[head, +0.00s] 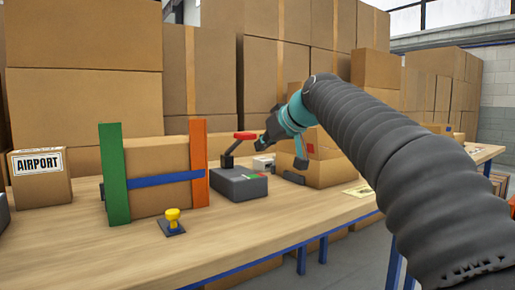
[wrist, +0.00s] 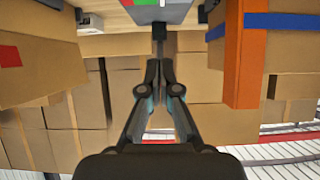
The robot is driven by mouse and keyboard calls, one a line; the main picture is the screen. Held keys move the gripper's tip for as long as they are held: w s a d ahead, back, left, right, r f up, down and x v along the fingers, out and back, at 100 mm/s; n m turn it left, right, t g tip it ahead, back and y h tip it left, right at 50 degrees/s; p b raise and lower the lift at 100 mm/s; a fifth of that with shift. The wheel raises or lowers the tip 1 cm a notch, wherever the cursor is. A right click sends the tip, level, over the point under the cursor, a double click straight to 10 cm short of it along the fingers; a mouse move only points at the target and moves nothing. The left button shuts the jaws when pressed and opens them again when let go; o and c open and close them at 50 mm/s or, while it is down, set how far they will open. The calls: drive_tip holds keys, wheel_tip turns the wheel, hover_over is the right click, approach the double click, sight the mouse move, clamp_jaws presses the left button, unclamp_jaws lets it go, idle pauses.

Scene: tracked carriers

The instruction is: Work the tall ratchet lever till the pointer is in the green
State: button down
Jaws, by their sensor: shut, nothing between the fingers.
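The ratchet unit (head: 240,185) is a dark grey box on the bench, with a dark lever (head: 229,154) rising from it, tilted to the right, and a red handle (head: 245,136) at its top. Its top face carries a small red and green scale (head: 255,176); the pointer is too small to read. My gripper (head: 263,144) is shut and empty, just right of the red handle; contact cannot be told. In the wrist view the closed fingertips (wrist: 160,64) are in line with the dark lever (wrist: 158,32), and the scale (wrist: 160,3) is cut off at the top edge.
A carton (head: 158,160) stands left of the unit between green (head: 114,175) and orange (head: 198,162) posts with a blue strap. A yellow knob (head: 173,218) sits in front. An open carton (head: 325,172) stands right, under my arm. The bench front is mostly clear.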

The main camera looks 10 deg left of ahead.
drive_tip(key=s+f+v, duration=0.1)
drive_tip(key=v, duration=0.8)
drive_tip(key=shift+d+f, duration=0.3)
drive_tip(key=shift+d, duration=0.1)
